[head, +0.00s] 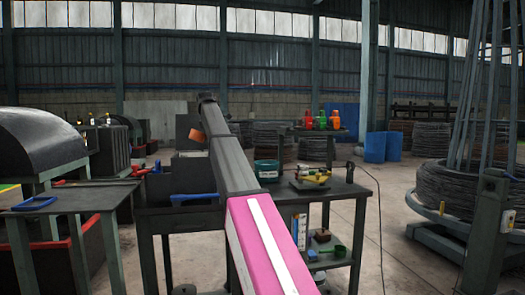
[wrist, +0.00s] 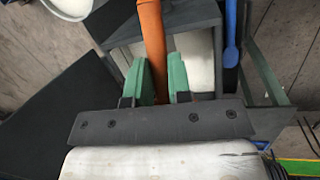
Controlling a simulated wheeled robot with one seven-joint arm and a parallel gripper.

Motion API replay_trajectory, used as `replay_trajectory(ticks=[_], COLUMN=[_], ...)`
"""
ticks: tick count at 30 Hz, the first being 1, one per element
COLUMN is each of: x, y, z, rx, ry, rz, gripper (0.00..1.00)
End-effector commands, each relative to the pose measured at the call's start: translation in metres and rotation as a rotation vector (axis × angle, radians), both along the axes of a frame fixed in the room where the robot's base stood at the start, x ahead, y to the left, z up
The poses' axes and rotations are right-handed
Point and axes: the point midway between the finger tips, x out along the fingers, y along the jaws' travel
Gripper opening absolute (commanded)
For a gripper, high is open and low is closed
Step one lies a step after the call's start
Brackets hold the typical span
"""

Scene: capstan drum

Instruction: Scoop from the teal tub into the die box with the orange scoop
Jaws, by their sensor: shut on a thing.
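My gripper (wrist: 158,85) has green fingers shut on the handle of the orange scoop (wrist: 151,40). The handle runs out of the top of the wrist view, so the bowl is hidden there. In the head view an orange part of the scoop (head: 197,135) shows beside my arm's far end, above the bench. The teal tub (head: 267,171) stands on the bench to the right of my arm. A dark grey open box (wrist: 205,15), apparently the die box, lies below the gripper with pale surfaces inside. It also appears in the head view (head: 188,172), partly behind my arm.
A blue long-handled tool (wrist: 231,38) lies beside the box. A yellow item on a dark stand (head: 312,176) is right of the tub. A pale round surface (wrist: 68,7) is cut off at the wrist view's top left. Coloured bottles (head: 320,120) stand behind the bench.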

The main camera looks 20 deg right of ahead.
Motion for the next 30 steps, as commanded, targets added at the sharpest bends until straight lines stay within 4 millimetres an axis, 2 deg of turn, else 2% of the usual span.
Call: replay_trajectory(ticks=[3,17,30], x=[0.007,0.006,0.000], y=[0.006,0.006,-0.001], z=[0.000,0.001,0.012], rx=[-0.001,-0.033,-0.362], ry=[0.000,0.002,0.020], rz=[-0.002,-0.003,-0.001], gripper=[0.00,0.00,0.00])
